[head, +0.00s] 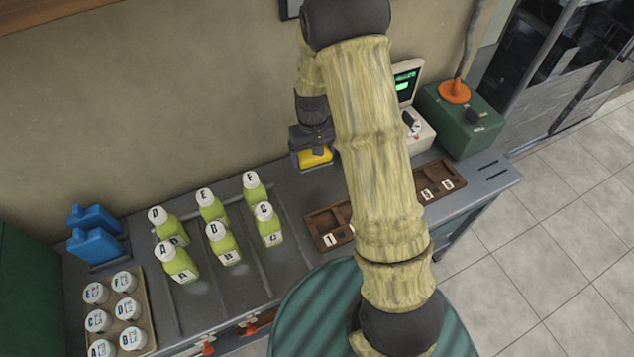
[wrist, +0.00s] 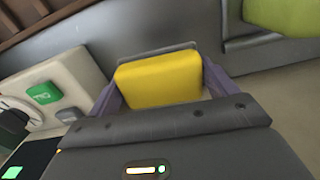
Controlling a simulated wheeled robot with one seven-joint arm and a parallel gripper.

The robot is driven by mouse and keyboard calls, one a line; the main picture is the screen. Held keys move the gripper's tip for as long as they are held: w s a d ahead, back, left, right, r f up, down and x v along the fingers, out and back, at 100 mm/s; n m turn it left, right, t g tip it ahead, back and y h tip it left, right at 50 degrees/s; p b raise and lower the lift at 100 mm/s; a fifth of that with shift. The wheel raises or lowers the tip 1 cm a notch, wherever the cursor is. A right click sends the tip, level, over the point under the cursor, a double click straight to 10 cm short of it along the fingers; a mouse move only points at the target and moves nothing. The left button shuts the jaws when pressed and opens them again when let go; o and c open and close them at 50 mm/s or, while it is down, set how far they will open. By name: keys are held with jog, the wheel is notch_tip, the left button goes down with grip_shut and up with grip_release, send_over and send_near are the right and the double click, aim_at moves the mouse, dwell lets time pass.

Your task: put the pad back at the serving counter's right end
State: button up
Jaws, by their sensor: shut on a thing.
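The yellow pad (wrist: 158,78) is between the fingers of my gripper (wrist: 160,85) in the wrist view, and the gripper is shut on it. In the head view the pad (head: 314,156) shows as a small yellow block under my gripper (head: 313,160), near the wall side of the grey serving counter (head: 285,205). It is left of the card terminal and behind the wooden tray. I cannot tell whether the pad touches the counter. My own arm covers part of the counter and tray.
Green bottles (head: 222,244) with white caps stand left of my gripper. The white terminal (head: 412,120) and green box (head: 462,118) stand at the counter's right end. A brown compartment tray (head: 322,222) lies at the front. Blue containers (head: 95,240) and lidded cups (head: 125,308) are far left.

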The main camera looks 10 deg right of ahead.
aim_at(312, 168)
jog(key=shift+s+a+n+b, duration=0.3)
jog(key=shift+s+a+b, duration=0.1)
jog(key=shift+s+b, duration=0.45)
jog(key=shift+s+r, duration=0.15)
jog(key=shift+r, duration=0.2)
jog(key=shift+f, duration=3.1)
